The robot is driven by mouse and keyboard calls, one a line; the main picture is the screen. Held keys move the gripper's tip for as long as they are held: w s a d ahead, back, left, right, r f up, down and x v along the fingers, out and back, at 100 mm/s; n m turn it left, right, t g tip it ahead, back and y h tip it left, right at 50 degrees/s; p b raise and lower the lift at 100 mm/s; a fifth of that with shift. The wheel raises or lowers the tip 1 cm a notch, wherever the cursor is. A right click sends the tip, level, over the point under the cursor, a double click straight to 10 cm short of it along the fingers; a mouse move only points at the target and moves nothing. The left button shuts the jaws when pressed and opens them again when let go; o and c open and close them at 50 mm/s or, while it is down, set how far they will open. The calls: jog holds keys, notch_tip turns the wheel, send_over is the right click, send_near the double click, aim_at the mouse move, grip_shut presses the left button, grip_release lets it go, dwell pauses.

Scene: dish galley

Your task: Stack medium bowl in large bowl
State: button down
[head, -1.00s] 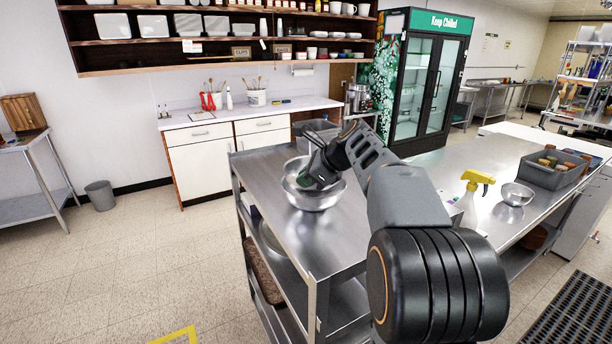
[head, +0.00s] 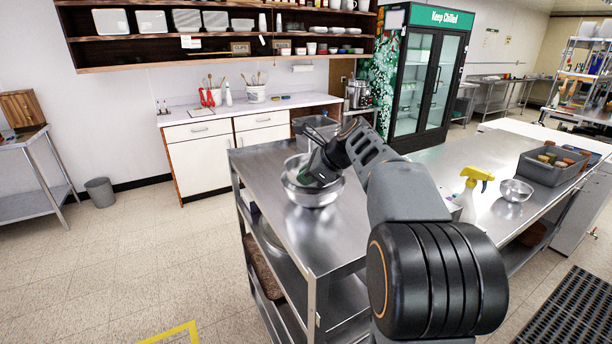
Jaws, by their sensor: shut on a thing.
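The lower one, the large bowl (head: 312,197), rests on the cart top. The medium bowl (head: 294,168) shows above and behind its rim, partly hidden by my gripper (head: 316,172). My gripper reaches down over the bowls from the right and is shut on the medium bowl. The medium bowl appears inside or just over the large bowl; I cannot tell whether it touches the bottom. The fingertips are mostly hidden against the bowls.
The metal cart top (head: 270,170) is clear around the bowls. A grey bin (head: 318,124) stands behind them. On the counter to the right are a yellow-topped spray bottle (head: 470,195), a small steel bowl (head: 515,190) and a grey tub (head: 545,172) of items.

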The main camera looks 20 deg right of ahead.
jog(key=c, duration=1.2)
grip_release()
jog(key=shift+o, duration=0.2)
jog(key=v, duration=1.4)
jog(key=shift+w+a, duration=0.1)
jog(key=shift+a, duration=0.05)
